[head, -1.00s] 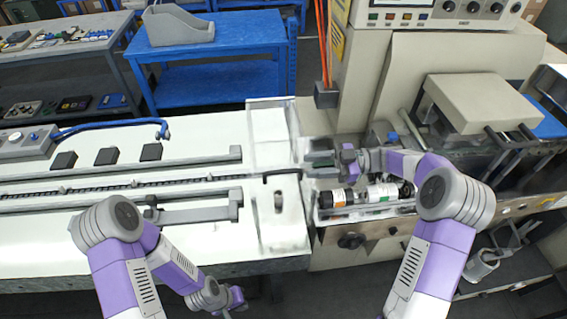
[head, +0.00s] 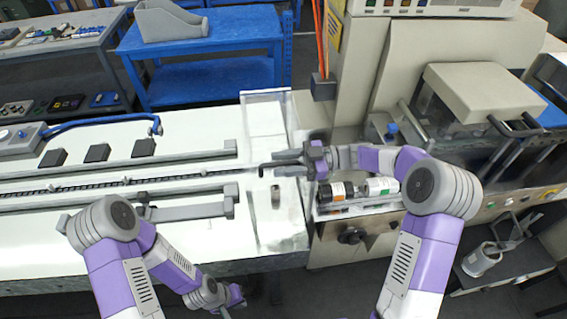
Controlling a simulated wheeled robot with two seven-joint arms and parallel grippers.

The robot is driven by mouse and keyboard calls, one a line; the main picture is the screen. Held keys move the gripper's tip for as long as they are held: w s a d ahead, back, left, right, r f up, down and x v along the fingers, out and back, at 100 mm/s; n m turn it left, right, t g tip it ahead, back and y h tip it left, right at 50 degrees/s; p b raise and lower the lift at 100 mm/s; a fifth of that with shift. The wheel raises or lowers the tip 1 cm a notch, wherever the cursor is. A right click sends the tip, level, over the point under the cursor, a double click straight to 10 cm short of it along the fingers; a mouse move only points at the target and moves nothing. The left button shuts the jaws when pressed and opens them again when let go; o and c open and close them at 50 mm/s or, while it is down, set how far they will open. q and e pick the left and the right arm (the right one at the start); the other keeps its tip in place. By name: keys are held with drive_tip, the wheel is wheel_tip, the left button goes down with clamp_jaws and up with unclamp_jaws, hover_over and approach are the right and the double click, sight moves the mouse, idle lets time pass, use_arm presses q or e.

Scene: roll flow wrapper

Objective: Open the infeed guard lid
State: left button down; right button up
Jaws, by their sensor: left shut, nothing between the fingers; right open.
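The infeed guard lid (head: 266,106) is a clear, pale panel over the right end of the white infeed table. It appears down, though its clear faces are hard to make out. A dark bent handle (head: 263,168) shows near its middle. My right gripper (head: 278,164) is open and points left, its fingers at the right end of the handle. I cannot tell whether they touch it or surround it. My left gripper (head: 238,303) is shut and empty, low in front of the table's front edge.
Black and white film rolls (head: 338,192) sit on the machine just right of the lid, below my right forearm. The tall beige machine housing (head: 365,75) stands behind. A grey cover with dark bars (head: 478,92) is at the right. A blue cart (head: 215,75) stands behind the table.

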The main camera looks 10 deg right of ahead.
clamp_jaws()
drive_tip(key=shift+r, duration=0.1)
idle(0.3)
drive_tip(key=w+r+m+p, duration=0.3)
drive_tip(key=w+r+p, duration=0.2)
drive_tip(key=r+p, duration=0.5)
drive_tip(key=w+r+m+p, duration=0.4)
drive_tip(key=w+r+p, duration=0.1)
drive_tip(key=r+p, duration=0.6)
drive_tip(key=shift+r+p, duration=0.3)
drive_tip(key=shift+p, duration=1.1)
